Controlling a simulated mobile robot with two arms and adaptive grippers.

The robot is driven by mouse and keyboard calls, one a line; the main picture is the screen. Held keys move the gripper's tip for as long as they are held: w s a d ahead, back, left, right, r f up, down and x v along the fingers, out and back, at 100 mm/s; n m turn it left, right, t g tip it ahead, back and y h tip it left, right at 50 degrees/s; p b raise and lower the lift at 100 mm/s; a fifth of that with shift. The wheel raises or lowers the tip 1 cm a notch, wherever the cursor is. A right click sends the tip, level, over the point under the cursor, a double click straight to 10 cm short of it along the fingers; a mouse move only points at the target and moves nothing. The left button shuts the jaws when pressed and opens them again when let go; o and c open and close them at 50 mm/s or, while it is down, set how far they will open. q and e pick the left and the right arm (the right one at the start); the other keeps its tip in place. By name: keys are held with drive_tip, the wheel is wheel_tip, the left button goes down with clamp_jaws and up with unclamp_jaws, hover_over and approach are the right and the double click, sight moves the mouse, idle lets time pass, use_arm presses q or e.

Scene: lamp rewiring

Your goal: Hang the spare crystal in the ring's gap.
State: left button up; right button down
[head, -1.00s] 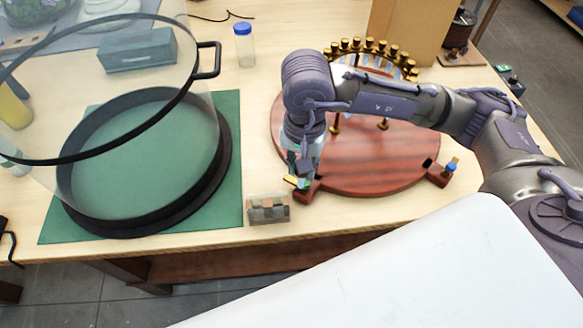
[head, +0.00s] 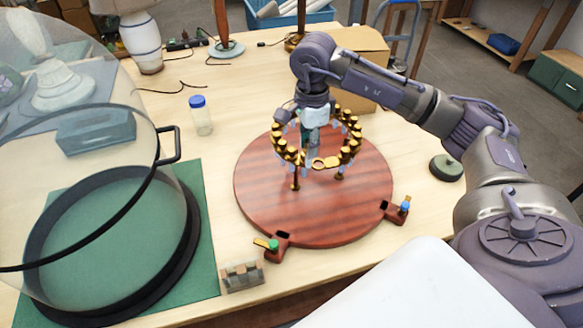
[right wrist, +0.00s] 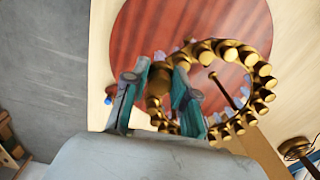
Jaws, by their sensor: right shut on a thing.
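The brass ring (head: 348,153) stands on thin posts above the round red-brown wooden base (head: 300,215). Brass caps line it, with pale crystals hanging below. At its front, a bare stretch with a flat loop (head: 318,163) shows between caps; this looks like the gap. My right gripper (head: 310,135) points down inside the ring's outline in the head view. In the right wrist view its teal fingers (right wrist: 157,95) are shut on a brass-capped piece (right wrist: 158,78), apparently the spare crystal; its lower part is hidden. The ring (right wrist: 262,75) shows just right of the fingers. My left gripper is out of view.
A glass dome with a black rim (head: 75,250) and handle stands on a green mat (head: 205,225) at left. A small block (head: 242,276) sits at the front edge. A blue-capped jar (head: 201,115) and a cardboard box (head: 360,65) stand behind.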

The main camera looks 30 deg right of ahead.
drive_tip(key=w+d+r+m+p, duration=0.1)
drive_tip(key=d+r+m, duration=0.1)
drive_tip(key=d+m, duration=0.25)
wheel_tip(320, 180, down, 8)
drive_tip(key=b, duration=0.6)
drive_tip(key=shift+f, duration=0.25)
drive_tip(key=shift+w+a+f+m+b, duration=0.15)
drive_tip(key=shift+f+m+b, duration=0.1)
drive_tip(key=shift+f+b, duration=0.2)
idle(0.8)
drive_tip(key=c, duration=0.8)
unclamp_jaws()
drive_tip(key=shift+c, duration=0.2)
